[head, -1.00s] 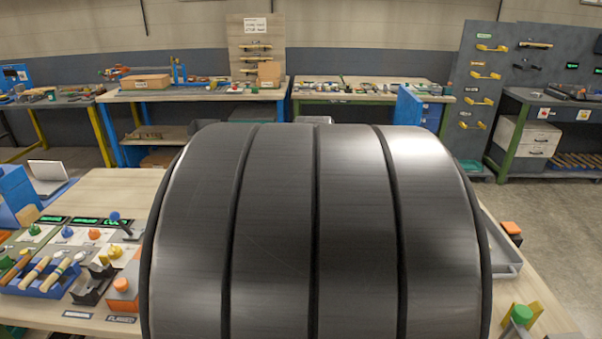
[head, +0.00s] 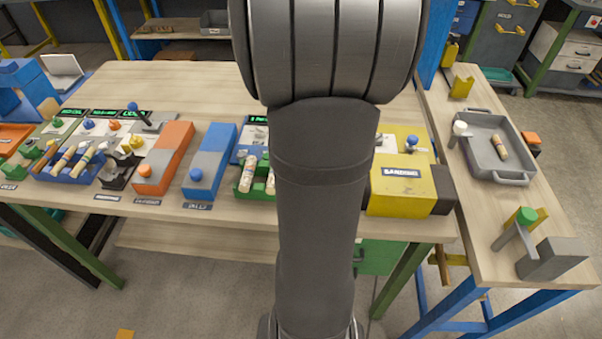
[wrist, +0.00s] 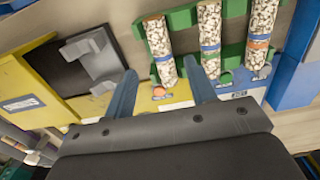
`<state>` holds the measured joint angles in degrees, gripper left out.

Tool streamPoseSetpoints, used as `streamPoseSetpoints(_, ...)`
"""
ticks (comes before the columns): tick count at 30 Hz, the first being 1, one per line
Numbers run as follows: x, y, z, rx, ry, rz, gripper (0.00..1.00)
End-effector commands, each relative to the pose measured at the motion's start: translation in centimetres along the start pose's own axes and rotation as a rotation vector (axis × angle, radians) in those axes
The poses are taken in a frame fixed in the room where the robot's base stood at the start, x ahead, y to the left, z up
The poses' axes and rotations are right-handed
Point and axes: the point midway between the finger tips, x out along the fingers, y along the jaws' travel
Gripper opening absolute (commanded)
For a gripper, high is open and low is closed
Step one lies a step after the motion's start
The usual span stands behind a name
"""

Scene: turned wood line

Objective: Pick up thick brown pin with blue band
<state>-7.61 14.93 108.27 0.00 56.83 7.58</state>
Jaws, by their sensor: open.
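The left pin (wrist: 158,38) and the middle pin (wrist: 210,22) have blue bands; the right pin (wrist: 261,25) has an orange band. My gripper (wrist: 161,68) is open, its two dark blue fingers apart, with the left pin's lower end showing between them. I cannot tell how far the tips are from it. In the head view, my arm hides the gripper and part of the rack (head: 240,192). A brown pin (head: 500,147) lies in a grey tray (head: 480,160); its band is unclear.
A yellow sanding station (head: 400,195) stands right of my arm. Blue (head: 208,170) and orange (head: 165,160) stations stand left of the rack. A blue holder (head: 72,168) with several handled pieces is farther left. The table's back left is clear.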

Motion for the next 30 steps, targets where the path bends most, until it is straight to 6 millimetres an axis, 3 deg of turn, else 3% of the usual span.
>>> streamPoseSetpoints(5,1.1,0.0,0.0,0.000,-0.001,0.000,0.51)
streamPoseSetpoints(15,5.3,-0.2,-0.5,0.000,-0.002,0.000,0.51)
streamPoseSetpoints(24,5.8,-0.2,-0.5,0.000,0.000,0.000,0.51)
streamPoseSetpoints(25,5.8,-0.2,-0.5,0.000,0.000,0.000,0.49)
streamPoseSetpoints(30,5.8,-0.2,-0.5,0.000,0.001,0.000,0.16)
